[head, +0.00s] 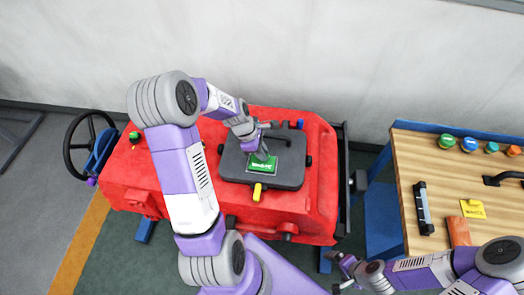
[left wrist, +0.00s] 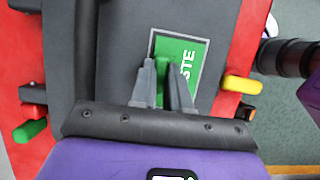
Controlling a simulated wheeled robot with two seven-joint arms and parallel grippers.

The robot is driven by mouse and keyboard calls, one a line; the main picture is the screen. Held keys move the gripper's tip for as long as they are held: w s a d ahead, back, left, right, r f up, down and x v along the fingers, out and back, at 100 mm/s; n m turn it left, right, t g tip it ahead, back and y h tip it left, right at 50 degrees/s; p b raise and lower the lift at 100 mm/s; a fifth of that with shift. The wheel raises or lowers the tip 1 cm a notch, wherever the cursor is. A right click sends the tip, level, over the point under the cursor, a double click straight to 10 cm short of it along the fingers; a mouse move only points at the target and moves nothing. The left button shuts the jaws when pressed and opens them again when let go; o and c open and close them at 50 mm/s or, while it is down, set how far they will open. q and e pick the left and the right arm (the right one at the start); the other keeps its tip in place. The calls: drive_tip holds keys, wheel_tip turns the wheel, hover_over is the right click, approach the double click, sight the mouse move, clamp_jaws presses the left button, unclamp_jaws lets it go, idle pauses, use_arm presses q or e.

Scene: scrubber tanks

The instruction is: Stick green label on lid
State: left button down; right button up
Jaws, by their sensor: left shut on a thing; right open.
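The green label (head: 262,164) with white lettering is at the dark grey lid (head: 284,178) on the red machine. In the left wrist view the label (left wrist: 190,62) lies over a pale-edged rectangle on the lid (left wrist: 122,45), slightly offset within it. My left gripper (head: 262,153) points down at the lid; in the wrist view its fingers (left wrist: 168,82) are shut on a green part of the label. Whether the label is fully flat on the lid cannot be told. My right gripper (head: 340,272) is open and empty, low beside the machine's right end.
The red scrubber machine (head: 180,160) has a yellow latch (head: 257,192) at the lid's front and a black steering wheel (head: 78,145) at left. A wooden bench (head: 440,165) at right holds a yellow label (head: 473,208), a black-and-grey bar (head: 423,208) and several coloured caps.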

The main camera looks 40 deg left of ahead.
use_arm(q)
drive_tip(key=shift+f, duration=0.25)
idle(0.4)
drive_tip(key=shift+r, duration=0.15)
idle(0.5)
drive_tip(key=c, duration=0.5)
unclamp_jaws()
drive_tip(key=shift+c, duration=0.2)
drive_tip(key=shift+p+v, duration=1.95)
drive_tip(key=shift+v, duration=0.3)
